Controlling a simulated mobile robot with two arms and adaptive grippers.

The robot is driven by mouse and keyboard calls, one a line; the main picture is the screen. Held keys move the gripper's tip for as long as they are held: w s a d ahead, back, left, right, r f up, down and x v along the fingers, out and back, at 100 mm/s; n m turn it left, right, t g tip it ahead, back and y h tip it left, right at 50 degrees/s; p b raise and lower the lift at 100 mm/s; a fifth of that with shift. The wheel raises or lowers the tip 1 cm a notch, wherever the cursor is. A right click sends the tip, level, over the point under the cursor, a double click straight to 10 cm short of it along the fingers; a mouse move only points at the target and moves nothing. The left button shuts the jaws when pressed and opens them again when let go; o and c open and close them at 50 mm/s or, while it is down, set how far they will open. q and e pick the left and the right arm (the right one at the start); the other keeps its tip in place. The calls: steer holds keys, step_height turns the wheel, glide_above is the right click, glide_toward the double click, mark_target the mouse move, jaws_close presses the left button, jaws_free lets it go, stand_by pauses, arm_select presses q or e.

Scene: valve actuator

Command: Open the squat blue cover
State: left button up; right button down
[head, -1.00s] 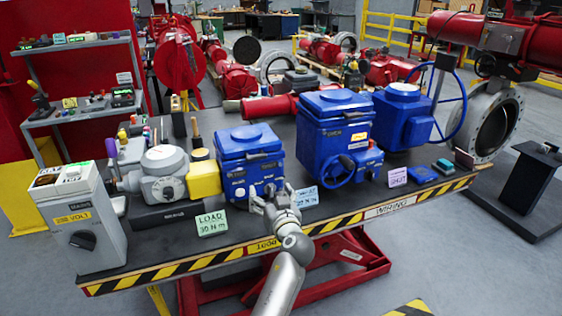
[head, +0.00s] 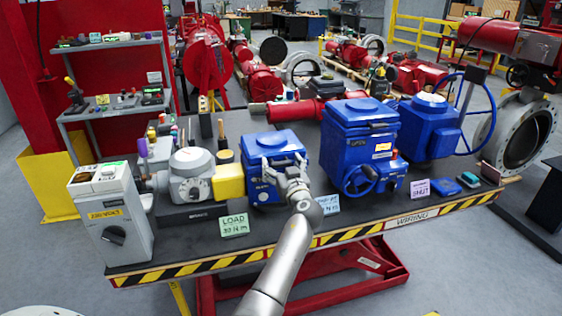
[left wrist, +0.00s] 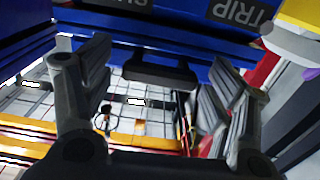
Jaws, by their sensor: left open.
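The squat blue unit with its flat blue cover (head: 272,141) stands on the dark bench, left of a taller blue unit. My left gripper (head: 284,168) is open and empty at the front of this squat unit, fingers pointing up toward the cover's front edge. It hides part of the front face. In the left wrist view, a dark handle (left wrist: 158,73) on the blue housing shows between the spread fingers, and the fingers do not visibly close on it. The cover looks shut. My right gripper is not in view.
The taller blue unit (head: 361,128) with a handwheel stands close on the right. A yellow-and-grey actuator (head: 193,175) stands close on the left. A green LOAD card (head: 234,225) stands at the bench's front, with a striped edge below.

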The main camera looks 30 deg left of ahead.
arm_select(q)
steer(key=shift+w+a, duration=0.3)
steer(key=shift+a, duration=0.05)
